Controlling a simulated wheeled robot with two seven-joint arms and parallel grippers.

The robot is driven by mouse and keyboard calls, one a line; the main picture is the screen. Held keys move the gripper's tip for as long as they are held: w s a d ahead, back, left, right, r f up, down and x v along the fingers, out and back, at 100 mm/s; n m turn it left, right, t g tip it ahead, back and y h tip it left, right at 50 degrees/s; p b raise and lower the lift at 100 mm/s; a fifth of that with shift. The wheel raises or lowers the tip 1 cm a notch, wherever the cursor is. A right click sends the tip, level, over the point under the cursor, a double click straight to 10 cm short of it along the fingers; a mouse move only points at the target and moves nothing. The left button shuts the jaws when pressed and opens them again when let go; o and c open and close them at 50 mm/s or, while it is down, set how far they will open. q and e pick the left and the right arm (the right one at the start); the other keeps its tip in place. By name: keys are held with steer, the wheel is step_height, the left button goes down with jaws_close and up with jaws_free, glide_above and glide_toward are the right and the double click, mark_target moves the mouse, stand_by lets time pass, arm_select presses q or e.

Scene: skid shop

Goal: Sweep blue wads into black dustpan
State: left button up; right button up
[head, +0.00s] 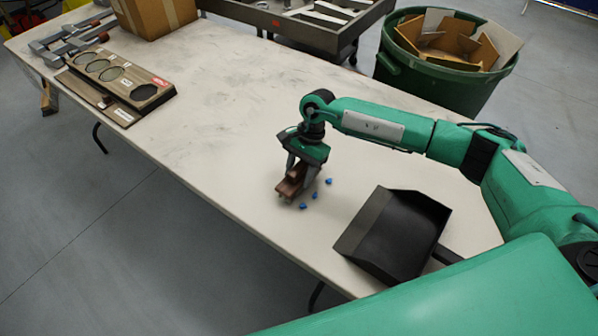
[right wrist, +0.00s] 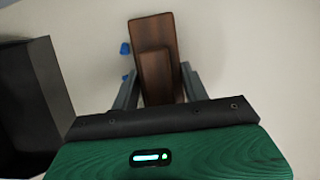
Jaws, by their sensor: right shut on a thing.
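My right gripper (head: 300,172) is shut on a brown wooden brush (head: 290,188), held low over the white table. The right wrist view shows the brush (right wrist: 154,75) between the fingers; its underside is hidden there. Several small blue wads (head: 314,195) lie on the table just right of the brush, apart from each other. Two blue wads (right wrist: 125,48) show left of the brush in the right wrist view. The black dustpan (head: 400,232) lies to the right of the wads, its open side facing them. It also shows at the left of the right wrist view (right wrist: 30,110). My left gripper is out of view.
A wooden board with round holes (head: 122,75), clamps (head: 75,40) and a cardboard box (head: 155,15) sit at the table's far left. A green bin of cardboard scraps (head: 440,75) stands behind the table. The table's (head: 220,110) middle is clear.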

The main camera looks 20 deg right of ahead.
steer(key=shift+f+b, duration=0.3)
stand_by(0.5)
steer(key=shift+s+d+f+b, duration=0.15)
steer(key=shift+d+f+b, duration=0.05)
steer(key=shift+f+b, duration=0.25)
